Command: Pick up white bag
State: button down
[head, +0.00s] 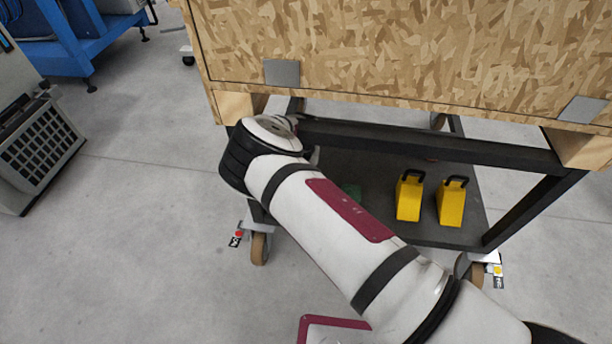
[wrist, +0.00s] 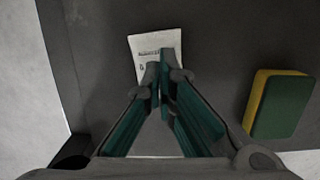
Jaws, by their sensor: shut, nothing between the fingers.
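The white bag (wrist: 147,43) lies on a dark grey surface in the wrist view, near the top middle. It has small dark print on it. My gripper (wrist: 158,77) is in front of it in the picture, with its fingertips together over the bag's lower part and nothing between them. I cannot tell how high the fingertips are above the bag. In the head view my arm hides the gripper and the bag.
A yellow and green block (wrist: 278,104) lies right of the bag. The head view shows a dark cart shelf (head: 385,172) with two yellow cases (head: 409,197) (head: 452,203). A large wooden crate (head: 400,50) sits above the shelf.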

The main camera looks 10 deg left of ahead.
jog(key=shift+w+f, duration=0.2)
jog(key=shift+w, duration=0.25)
jog(key=shift+f+b, duration=0.3)
jog(key=shift+b, duration=0.3)
jog(key=shift+s+f, duration=0.1)
jog(key=shift+f, duration=0.2)
jog(key=shift+s, duration=0.1)
